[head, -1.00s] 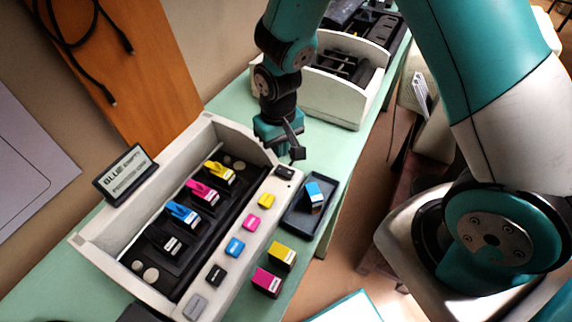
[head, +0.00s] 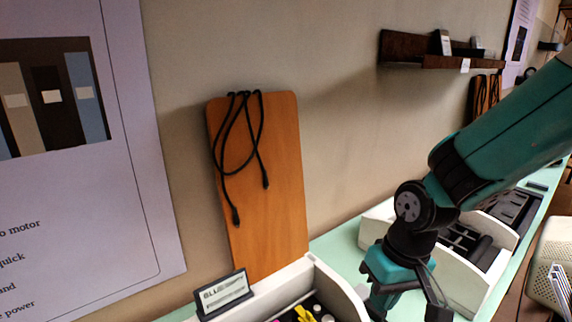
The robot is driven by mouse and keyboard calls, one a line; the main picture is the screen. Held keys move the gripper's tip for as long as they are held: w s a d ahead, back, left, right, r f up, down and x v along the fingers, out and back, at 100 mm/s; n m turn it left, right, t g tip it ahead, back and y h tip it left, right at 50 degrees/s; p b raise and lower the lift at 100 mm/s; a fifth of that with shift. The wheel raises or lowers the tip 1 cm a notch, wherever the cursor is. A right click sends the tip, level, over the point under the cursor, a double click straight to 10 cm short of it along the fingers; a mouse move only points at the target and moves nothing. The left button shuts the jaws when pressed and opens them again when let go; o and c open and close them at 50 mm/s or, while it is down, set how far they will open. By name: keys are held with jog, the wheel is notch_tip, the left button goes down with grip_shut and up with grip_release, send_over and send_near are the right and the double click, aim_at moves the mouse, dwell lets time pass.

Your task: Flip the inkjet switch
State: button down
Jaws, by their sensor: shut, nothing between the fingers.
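The inkjet exhibit's white housing (head: 338,289) shows only in part at the bottom of the head view. A yellow cartridge (head: 304,313) is just visible inside it. A small sign (head: 224,294) at its back left edge appears to read "BLUE EMPTY". My gripper (head: 436,309) points down at the bottom edge, to the right of the housing's visible end wall, with its fingers shut and empty. Whether it touches anything below is cut off. The front panel, its buttons and the switch are below the frame.
Another white exhibit box (head: 462,281) stands behind my gripper on the green table (head: 345,247). An orange board (head: 275,190) with hanging black cables (head: 262,150) leans on the wall. A dark wall shelf (head: 425,58) is at the upper right. A poster (head: 120,200) is at left.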

jog(key=s+a+r+n+y, duration=0.1)
jog(key=s+r+n, duration=0.3)
jog(key=s+r, duration=0.7)
jog(key=s+y, duration=0.1)
jog(key=s, duration=0.1)
jog(key=shift+s+a+r, duration=0.3)
jog(key=shift+s+r, duration=0.05)
jog(key=shift+s, duration=0.05)
jog(key=w+d+f+m+h+b, duration=0.1)
jog(key=w+d+f+m+h, duration=0.1)
jog(key=w+f+m, duration=0.6)
jog(key=w+d+f+m+h+b, duration=0.1)
jog(key=w+d+f+m+h, duration=0.1)
jog(key=w+f+m, duration=0.6)
jog(key=w+d+m, duration=0.1)
jog(key=w, duration=0.1)
jog(key=shift+w+m, duration=0.4)
notch_tip(320, 180, down, 14)
jog(key=shift+p, duration=1.1)
